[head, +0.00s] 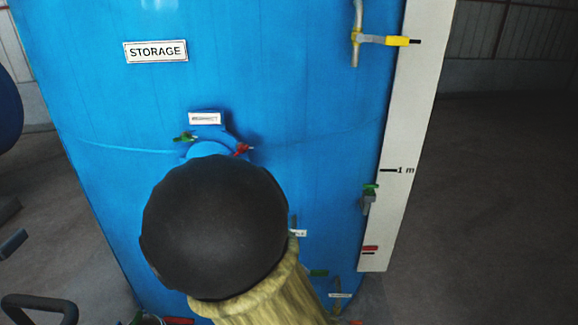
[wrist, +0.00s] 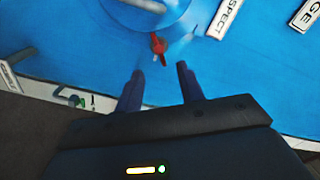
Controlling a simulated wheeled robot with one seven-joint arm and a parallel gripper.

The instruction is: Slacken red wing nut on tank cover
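The red wing nut (head: 242,149) sits at the right edge of the round blue cover (head: 209,149) on the blue tank (head: 290,90). In the wrist view the red wing nut (wrist: 158,46) is at the rim of the cover (wrist: 170,12), just beyond my gripper (wrist: 158,75). The two fingers are apart with nothing between them, and the nut lies ahead of the gap, roughly centred. I cannot tell the exact distance to it. In the head view my dark arm hides the lower part of the cover and my fingers.
A green wing nut (head: 184,137) is at the cover's left. A white level board (head: 410,130) stands along the tank's right side, with a yellow-handled valve (head: 385,40) and a green-handled valve (head: 369,195) near it. Open floor (head: 500,210) lies to the right.

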